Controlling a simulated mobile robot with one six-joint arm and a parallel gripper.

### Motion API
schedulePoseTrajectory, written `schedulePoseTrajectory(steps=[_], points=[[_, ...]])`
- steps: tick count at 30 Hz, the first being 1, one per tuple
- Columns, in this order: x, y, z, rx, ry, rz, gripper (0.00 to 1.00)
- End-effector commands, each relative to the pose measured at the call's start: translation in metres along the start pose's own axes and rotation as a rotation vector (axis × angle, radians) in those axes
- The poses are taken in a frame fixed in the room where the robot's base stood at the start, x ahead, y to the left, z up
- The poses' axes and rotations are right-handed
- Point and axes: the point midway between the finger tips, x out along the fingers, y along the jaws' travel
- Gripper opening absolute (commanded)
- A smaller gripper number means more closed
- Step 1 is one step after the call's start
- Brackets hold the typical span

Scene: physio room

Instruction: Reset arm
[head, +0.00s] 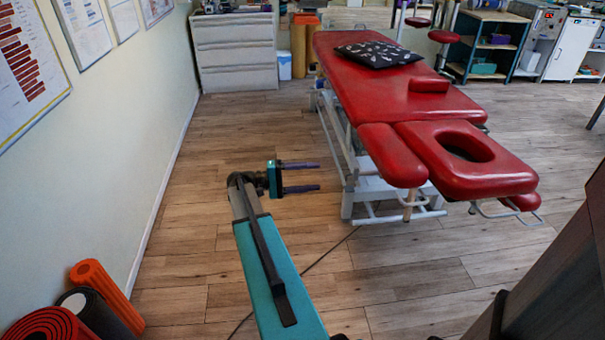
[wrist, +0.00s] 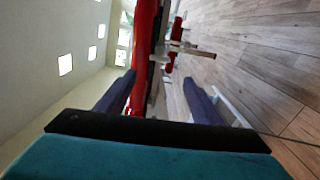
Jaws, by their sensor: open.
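My gripper (head: 318,177) is at the end of my teal arm in the head view, above the wooden floor and to the left of the red treatment table (head: 440,103). Its two dark fingers are apart and point right, towards the table. Nothing is between them. In the wrist view my gripper (wrist: 160,95) shows both fingers spread, with the red table (wrist: 144,50) seen edge-on beyond the gap. From these views I cannot tell the exact distance between fingertips and table frame.
A patterned dark cushion (head: 378,54) lies on the table. Rolled mats (head: 95,280) stand at the lower left by the wall. A white drawer cabinet (head: 235,52) is at the back. A cable (head: 325,255) runs along the floor.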

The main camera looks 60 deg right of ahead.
Motion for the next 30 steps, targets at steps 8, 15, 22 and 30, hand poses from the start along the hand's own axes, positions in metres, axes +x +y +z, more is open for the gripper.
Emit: schedulePoseTrajectory(steps=[8, 15, 22, 30], points=[[-0.004, 0.002, 0.0, 0.0, 0.006, 0.001, 0.61], [-0.044, 0.003, 0.0, -0.024, 0.067, 0.014, 0.61], [-0.109, -0.021, 0.024, -0.104, 0.175, 0.032, 0.61], [-0.169, -0.087, 0.085, -0.266, 0.298, -0.064, 0.61]])
